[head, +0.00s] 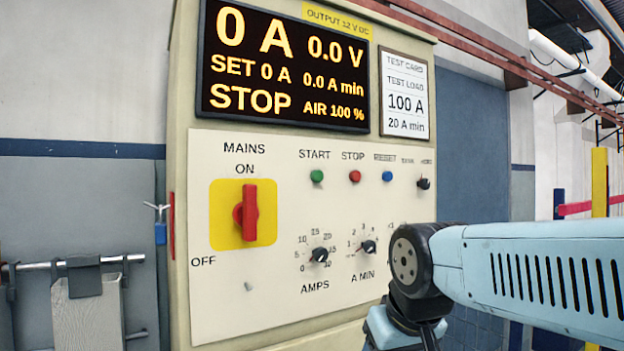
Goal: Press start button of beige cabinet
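The beige cabinet (196,309) stands upright in the middle of the head view. On its cream panel, the green start button (317,176) sits under the label START, left of the red stop button (355,176) and the blue button (387,176). The display (284,68) reads 0 A, 0.0 V, SET 0 A and STOP. The red mains switch (247,212) on its yellow plate stands vertical, towards ON. My light blue arm reaches in from the right and covers the panel's lower right part. My gripper is not in view.
Two knobs, AMPS (319,255) and A MIN (368,247), sit below the buttons. A test card (404,97) reading 100 A, 20 A min hangs right of the display. A metal rail (40,266) with a hanging board is at the lower left.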

